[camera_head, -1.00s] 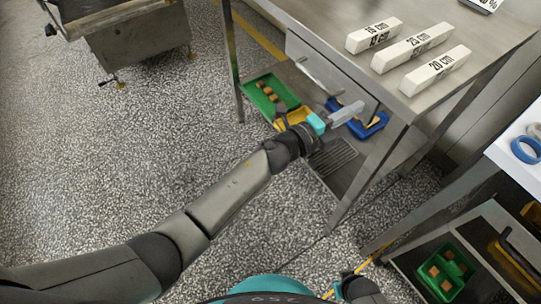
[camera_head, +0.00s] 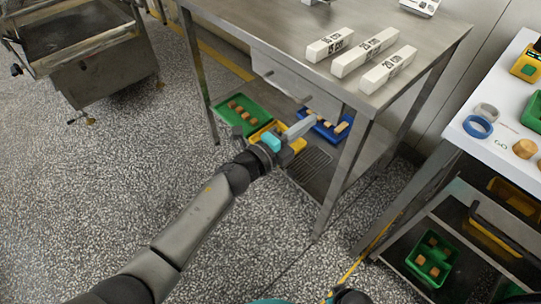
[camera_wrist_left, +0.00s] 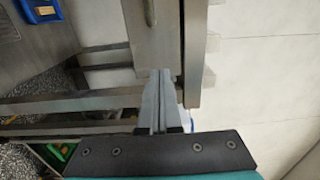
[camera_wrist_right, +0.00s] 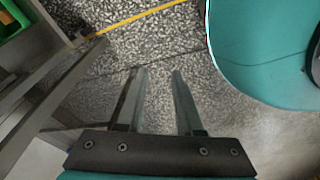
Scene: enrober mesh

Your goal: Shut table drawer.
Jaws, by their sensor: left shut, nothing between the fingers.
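The steel table (camera_head: 405,45) has a drawer (camera_head: 295,80) under its top, with a bar handle on its front. The drawer front looks about flush with the table frame; a small gap cannot be ruled out. My left gripper (camera_head: 312,121) is shut and empty, its fingertips just in front of the drawer's lower right part. In the left wrist view the shut fingers (camera_wrist_left: 160,73) point at the drawer panel (camera_wrist_left: 153,45), at or very near it; contact is unclear. My right gripper (camera_wrist_right: 158,72) is open and empty over the floor.
White marked blocks (camera_head: 365,52) lie on the tabletop. Green (camera_head: 250,112) and blue (camera_head: 325,130) bins with brown pieces sit on the shelf below. A white-topped table (camera_head: 490,120) stands at right, a steel machine (camera_head: 85,50) at upper left. The left floor is clear.

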